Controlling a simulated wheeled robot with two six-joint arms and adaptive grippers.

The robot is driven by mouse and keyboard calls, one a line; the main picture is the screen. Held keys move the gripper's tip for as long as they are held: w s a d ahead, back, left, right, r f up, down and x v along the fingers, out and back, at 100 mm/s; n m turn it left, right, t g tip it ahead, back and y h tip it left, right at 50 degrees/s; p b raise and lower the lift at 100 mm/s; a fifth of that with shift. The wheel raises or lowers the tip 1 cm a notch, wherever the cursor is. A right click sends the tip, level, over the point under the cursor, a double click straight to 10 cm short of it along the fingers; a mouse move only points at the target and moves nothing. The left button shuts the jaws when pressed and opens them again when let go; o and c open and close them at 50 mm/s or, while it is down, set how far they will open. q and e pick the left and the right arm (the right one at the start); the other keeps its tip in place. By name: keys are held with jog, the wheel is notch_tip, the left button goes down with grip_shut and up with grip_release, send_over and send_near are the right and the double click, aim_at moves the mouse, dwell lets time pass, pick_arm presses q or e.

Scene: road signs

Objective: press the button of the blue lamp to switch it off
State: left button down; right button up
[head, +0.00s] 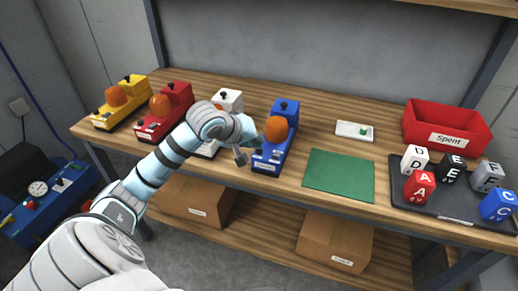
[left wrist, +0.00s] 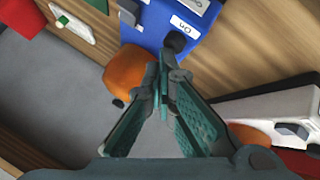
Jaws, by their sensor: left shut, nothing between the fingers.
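The blue lamp (head: 268,162) stands on the wooden workbench, with an orange dome (head: 277,130) and a dark knob on its raised back block. White labels are on its front end. In the left wrist view its blue body (left wrist: 150,22) is at the top, with a label reading "On" beside a black round button (left wrist: 175,42). My left gripper (head: 241,158) is shut and empty, just left of the lamp's front end. In the left wrist view its fingertips (left wrist: 164,65) are close below the black button; I cannot tell whether they touch it. My right gripper is not in view.
Yellow (head: 128,108), red (head: 178,100) and white (head: 228,101) lamps stand to the left; my arm partly covers the white one. Right of the blue lamp are a green mat (head: 339,175), a white plate (head: 354,131), a red "Spent" bin (head: 445,130) and a dark tray with lettered cubes.

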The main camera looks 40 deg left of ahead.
pick_arm(q)
jog(key=shift+r, duration=0.55)
notch_tip(320, 180, up, 6)
jog(key=p, duration=0.3)
jog(key=shift+p, duration=0.4)
